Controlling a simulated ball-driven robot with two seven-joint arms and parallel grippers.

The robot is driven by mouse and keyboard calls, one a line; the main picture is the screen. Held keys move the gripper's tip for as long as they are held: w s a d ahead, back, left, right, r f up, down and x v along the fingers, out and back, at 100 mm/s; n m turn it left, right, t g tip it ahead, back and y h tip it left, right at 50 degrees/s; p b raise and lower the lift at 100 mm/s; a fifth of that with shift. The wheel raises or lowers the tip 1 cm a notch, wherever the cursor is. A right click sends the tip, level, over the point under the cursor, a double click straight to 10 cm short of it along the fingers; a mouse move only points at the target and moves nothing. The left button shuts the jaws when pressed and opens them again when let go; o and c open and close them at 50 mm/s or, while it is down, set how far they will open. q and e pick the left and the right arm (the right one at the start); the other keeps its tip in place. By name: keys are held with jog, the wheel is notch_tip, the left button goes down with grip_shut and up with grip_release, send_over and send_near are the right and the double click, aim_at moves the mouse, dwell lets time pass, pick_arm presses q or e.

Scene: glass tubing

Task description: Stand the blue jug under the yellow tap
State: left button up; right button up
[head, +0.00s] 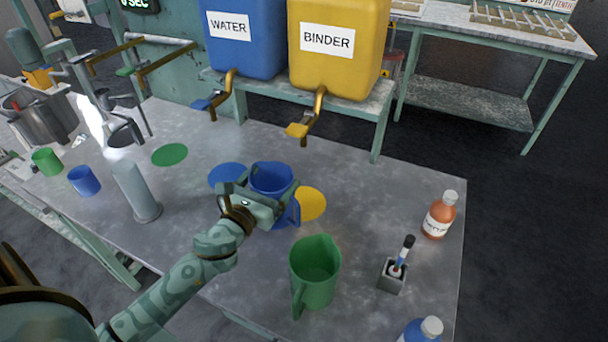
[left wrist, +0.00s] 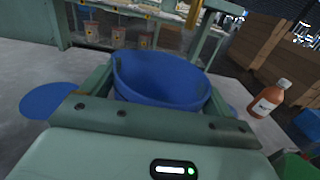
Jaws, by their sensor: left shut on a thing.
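The blue jug (head: 271,178) is held by my left gripper (head: 262,198), which is shut on it. In the left wrist view the jug (left wrist: 160,80) fills the space between the fingers, upright and open at the top. The yellow tap (head: 304,122) comes from the yellow BINDER tank (head: 338,50) and hangs behind and right of the jug. A yellow round spot (head: 311,204) on the table lies just right of the jug, partly covered by it. I cannot tell whether the jug touches the table. My right gripper is not in view.
A green jug (head: 314,268) stands in front, right of my left arm. A blue spot (head: 227,174) lies left of the jug. A blue tap (head: 211,103) hangs from the WATER tank (head: 244,45). An orange bottle (head: 439,215) and a pen holder (head: 392,278) stand right. A grey cylinder (head: 137,190) stands left.

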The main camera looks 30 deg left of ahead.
pick_arm(q)
jog(key=w+d+f+b, duration=0.3)
jog(key=w+f, duration=0.1)
jog(key=w, duration=0.5)
jog(key=shift+w, duration=0.15)
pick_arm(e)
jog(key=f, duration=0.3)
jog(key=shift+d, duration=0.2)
pick_arm(q)
jog(key=o, duration=1.1)
jog(key=shift+o, duration=0.2)
send_over(280, 226)
jog(key=shift+r, duration=0.15)
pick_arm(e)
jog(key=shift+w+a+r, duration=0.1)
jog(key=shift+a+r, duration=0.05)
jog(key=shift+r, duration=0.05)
